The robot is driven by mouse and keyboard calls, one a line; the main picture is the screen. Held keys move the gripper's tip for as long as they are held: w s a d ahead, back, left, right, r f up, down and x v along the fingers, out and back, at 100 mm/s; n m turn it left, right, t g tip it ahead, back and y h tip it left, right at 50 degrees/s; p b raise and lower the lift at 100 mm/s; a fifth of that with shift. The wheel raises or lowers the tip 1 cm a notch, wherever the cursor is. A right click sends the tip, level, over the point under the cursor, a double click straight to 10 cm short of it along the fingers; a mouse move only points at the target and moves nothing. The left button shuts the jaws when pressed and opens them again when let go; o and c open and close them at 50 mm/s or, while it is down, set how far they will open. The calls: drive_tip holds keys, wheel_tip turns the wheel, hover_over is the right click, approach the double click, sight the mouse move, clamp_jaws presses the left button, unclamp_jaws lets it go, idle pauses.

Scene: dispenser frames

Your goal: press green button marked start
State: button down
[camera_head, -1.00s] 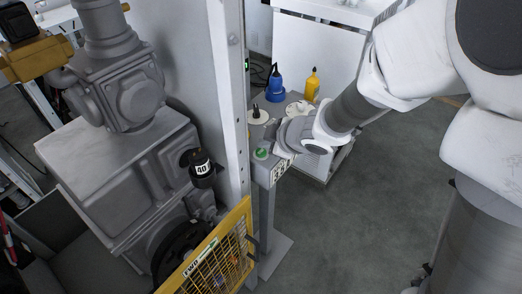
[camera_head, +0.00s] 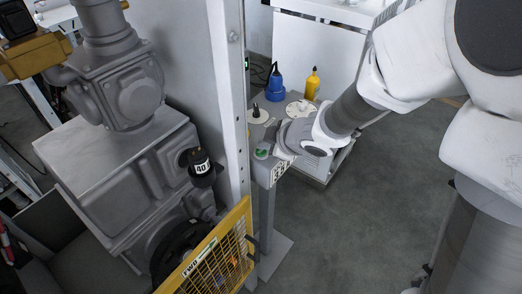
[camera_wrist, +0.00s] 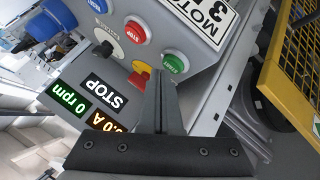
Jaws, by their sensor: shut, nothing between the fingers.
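The green button (camera_wrist: 175,62) has white lettering, too small to read surely, and sits in a silver ring on the grey control box (camera_wrist: 205,85). It also shows in the head view (camera_head: 262,153), on top of the post. My gripper (camera_wrist: 161,78) is shut and empty, its tips just beside the green button in the wrist view, close to a yellow and red control (camera_wrist: 140,72). I cannot tell whether the tips touch anything. In the head view my wrist is at the box's right side and the fingertips are hard to make out.
A red button (camera_wrist: 136,32) and a black knob (camera_wrist: 108,48) are close by. A STOP label (camera_wrist: 104,94) and lit readouts are on the box. A yellow mesh guard (camera_head: 215,258) stands in front, with a large grey machine (camera_head: 120,180) to the left.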

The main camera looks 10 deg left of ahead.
sight(265, 153)
drive_tip(key=shift+f+b, duration=0.45)
idle(0.5)
drive_tip(key=shift+r, duration=0.15)
drive_tip(key=shift+r+p, duration=0.75)
drive_tip(key=shift+p, duration=0.2)
wheel_tip(265, 153, up, 5)
drive_tip(key=p, duration=0.5)
idle(0.6)
